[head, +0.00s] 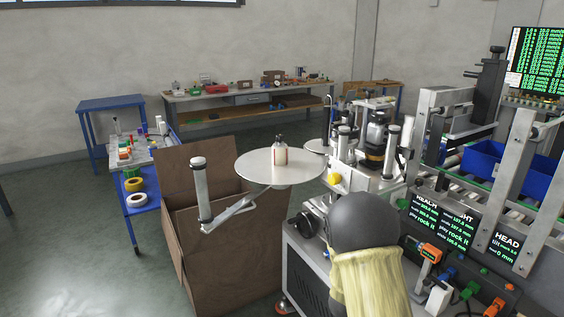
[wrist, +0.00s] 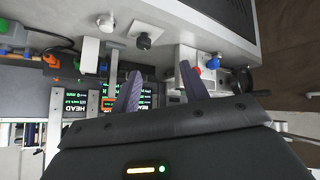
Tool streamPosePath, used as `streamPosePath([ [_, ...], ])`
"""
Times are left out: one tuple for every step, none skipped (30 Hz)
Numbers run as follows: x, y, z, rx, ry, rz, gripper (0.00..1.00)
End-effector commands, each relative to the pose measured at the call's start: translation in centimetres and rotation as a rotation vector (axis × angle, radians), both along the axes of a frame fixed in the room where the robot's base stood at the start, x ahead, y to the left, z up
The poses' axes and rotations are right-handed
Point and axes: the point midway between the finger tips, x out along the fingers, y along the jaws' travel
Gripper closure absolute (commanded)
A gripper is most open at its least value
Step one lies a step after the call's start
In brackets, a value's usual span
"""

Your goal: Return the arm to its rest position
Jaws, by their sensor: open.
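My gripper (wrist: 160,68) shows in the wrist view with its two dark fingers spread apart and nothing between them. It hangs over the labelling machine's front, with the dark display panels (wrist: 75,103) and control knobs beyond the fingers. In the head view I cannot make out the fingers. A dark rounded shape with a pale yellow cover, which may be part of my arm, stands at the lower middle and hides part of the machine (head: 312,268).
A round white table (head: 255,172) carries a small bottle (head: 280,152). A brown carton (head: 235,265) stands below it at left. A blue cart (head: 148,188) holds tape rolls. A blue bin (head: 495,165) sits on the conveyor at right. Floor at far left is clear.

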Motion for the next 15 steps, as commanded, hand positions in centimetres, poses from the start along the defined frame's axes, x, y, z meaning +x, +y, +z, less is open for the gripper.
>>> streamPosePath([
  [-0.8,0.8,1.2,0.051,0.016,0.023,0.55],
  [-1.3,1.4,1.7,0.08,0.03,0.038,0.55],
  [-2.0,2.1,2.4,0.115,0.05,0.06,0.55],
  [-2.7,2.6,3.0,0.14,0.066,0.074,0.55],
  [-3.4,3.1,3.5,0.164,0.084,0.092,0.55],
  [-4.3,3.8,4.2,0.193,0.105,0.112,0.55],
  [-5.1,4.2,4.7,0.211,0.124,0.129,0.55],
  [-5.9,4.6,5.2,0.23,0.141,0.144,0.55],
  [-7.0,5.1,5.9,0.251,0.168,0.164,0.55],
  [-7.9,5.5,6.4,0.265,0.188,0.179,0.55],
  [-8.8,5.8,6.9,0.277,0.208,0.193,0.55],
  [-10.1,6.2,7.5,0.291,0.235,0.211,0.55],
  [-11.1,6.4,7.9,0.298,0.255,0.225,0.55],
  [-12.0,6.6,8.3,0.305,0.275,0.236,0.55],
  [-13.2,6.8,8.8,0.311,0.3,0.249,0.55],
])
